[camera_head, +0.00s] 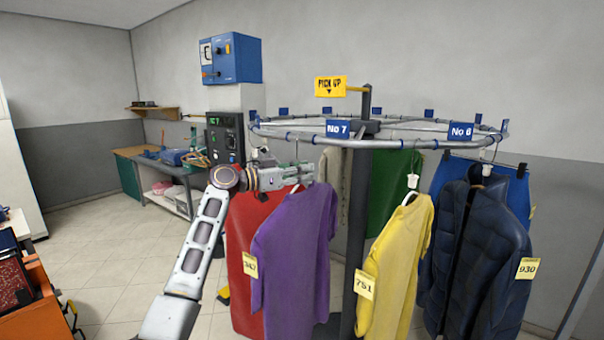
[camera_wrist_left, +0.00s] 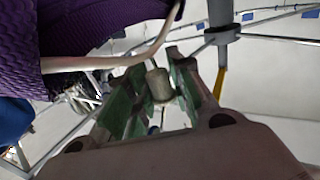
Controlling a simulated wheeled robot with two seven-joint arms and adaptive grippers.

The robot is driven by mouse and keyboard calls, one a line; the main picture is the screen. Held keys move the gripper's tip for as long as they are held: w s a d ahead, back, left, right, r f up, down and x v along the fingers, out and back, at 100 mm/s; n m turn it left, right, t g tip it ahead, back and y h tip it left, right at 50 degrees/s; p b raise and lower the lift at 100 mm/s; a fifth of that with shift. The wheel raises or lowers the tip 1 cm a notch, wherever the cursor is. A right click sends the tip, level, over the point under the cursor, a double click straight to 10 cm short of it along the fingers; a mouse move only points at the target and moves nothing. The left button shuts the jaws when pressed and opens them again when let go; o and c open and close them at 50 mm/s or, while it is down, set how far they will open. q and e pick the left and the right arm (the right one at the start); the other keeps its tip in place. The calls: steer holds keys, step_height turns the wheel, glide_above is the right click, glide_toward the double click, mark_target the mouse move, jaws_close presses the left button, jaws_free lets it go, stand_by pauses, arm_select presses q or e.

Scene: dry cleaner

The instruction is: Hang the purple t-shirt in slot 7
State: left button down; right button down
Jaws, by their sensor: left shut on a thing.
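The purple t-shirt (camera_head: 297,255) hangs on a hanger near the rail, below and left of the blue No 7 sign (camera_head: 338,129). Its tag reads 347 or similar. My left gripper (camera_head: 305,174) is at the top of the shirt, just under the round rail (camera_head: 300,137). In the left wrist view, the green-padded fingers (camera_wrist_left: 158,88) are shut on a small pale cylindrical piece of the hanger (camera_wrist_left: 115,61). Purple cloth (camera_wrist_left: 85,35) fills the upper left there. I cannot tell whether the hanger's hook touches the rail. My right gripper is not in view.
A yellow shirt (camera_head: 400,262) tagged 751 and a dark puffer jacket (camera_head: 474,250) tagged 930 hang to the right. A red garment (camera_head: 243,290) hangs behind the purple shirt. The dark rack post (camera_head: 355,230) stands between purple and yellow. A workbench (camera_head: 150,165) stands at the back left.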

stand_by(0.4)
arm_select(q)
steer(key=c, duration=1.2)
jaws_free()
steer(key=shift+a, duration=0.1)
steer(key=shift+v, duration=5.95)
